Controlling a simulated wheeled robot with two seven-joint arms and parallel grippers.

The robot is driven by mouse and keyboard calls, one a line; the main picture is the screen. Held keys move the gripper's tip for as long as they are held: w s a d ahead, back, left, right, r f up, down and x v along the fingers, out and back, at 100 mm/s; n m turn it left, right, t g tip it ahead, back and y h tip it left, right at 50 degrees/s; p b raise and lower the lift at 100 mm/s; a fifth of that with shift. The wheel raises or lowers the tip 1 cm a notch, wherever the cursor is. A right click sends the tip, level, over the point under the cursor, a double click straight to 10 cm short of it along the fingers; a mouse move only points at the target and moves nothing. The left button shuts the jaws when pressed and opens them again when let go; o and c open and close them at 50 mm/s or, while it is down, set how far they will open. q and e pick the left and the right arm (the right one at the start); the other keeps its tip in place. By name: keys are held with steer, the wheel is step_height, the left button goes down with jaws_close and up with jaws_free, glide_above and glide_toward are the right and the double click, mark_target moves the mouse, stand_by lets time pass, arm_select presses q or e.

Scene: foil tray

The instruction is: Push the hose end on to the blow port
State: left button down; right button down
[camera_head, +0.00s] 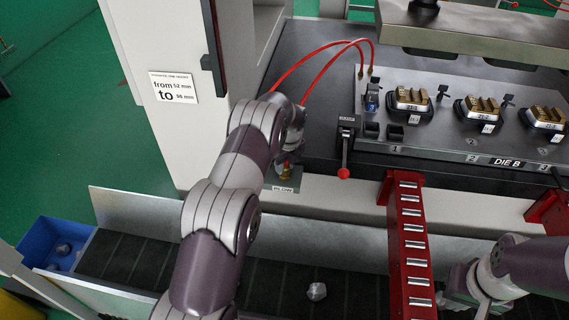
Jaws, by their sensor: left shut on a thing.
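The blow port stands on a grey block with a BLOW label (283,189), on the ledge in front of the press. A small brass-coloured piece (284,170) shows just above the block. Two red hoses (318,53) arch from fittings on the die plate toward my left wrist. My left gripper (290,152) is over the blow port, mostly hidden by my own arm. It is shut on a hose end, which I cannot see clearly. Whether the hose end touches the port is hidden. My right gripper (462,290) is low at the right, its fingers unclear.
A black lever with a red knob (343,173) stands right of the port. The die plate (440,140) holds several brass-topped dies. A red roller rail (411,250) runs toward the front. A dark conveyor (340,285) carries a crumpled foil piece (316,291). A blue bin (50,240) is at left.

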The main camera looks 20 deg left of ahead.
arm_select(q)
steer(key=shift+f, duration=0.1)
stand_by(0.7)
steer(key=shift+c, duration=1.5)
jaws_free()
steer(key=shift+r+p, duration=0.65)
steer(key=shift+r, duration=0.15)
steer(key=shift+r+p, duration=1.95)
steer(key=shift+r, duration=0.8)
jaws_close()
